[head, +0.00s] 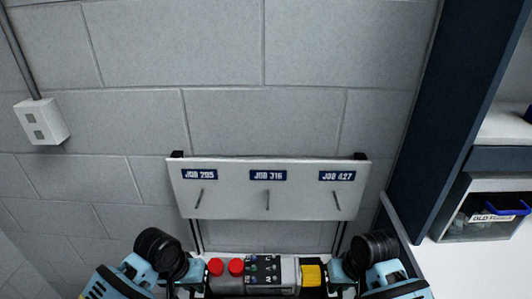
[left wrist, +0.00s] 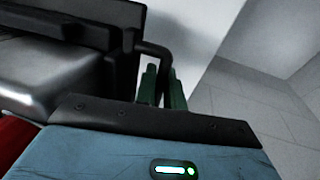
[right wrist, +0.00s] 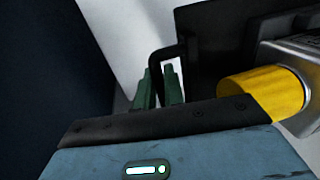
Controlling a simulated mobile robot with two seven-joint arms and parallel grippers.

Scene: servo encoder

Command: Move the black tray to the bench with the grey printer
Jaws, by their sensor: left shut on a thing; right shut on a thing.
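The black tray (head: 313,291) is at the bottom of the head view, mostly hidden under its load. Its black wall and handle show in the left wrist view (left wrist: 122,20) and the right wrist view (right wrist: 215,35). My left gripper (left wrist: 163,88) is shut on the handle at one end, its green fingers around the bar. My right gripper (right wrist: 160,88) is shut on the handle at the other end. No grey printer is in view.
A white board (head: 268,205) with job labels and hooks hangs on the block wall ahead. A socket box (head: 42,120) is at the left.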

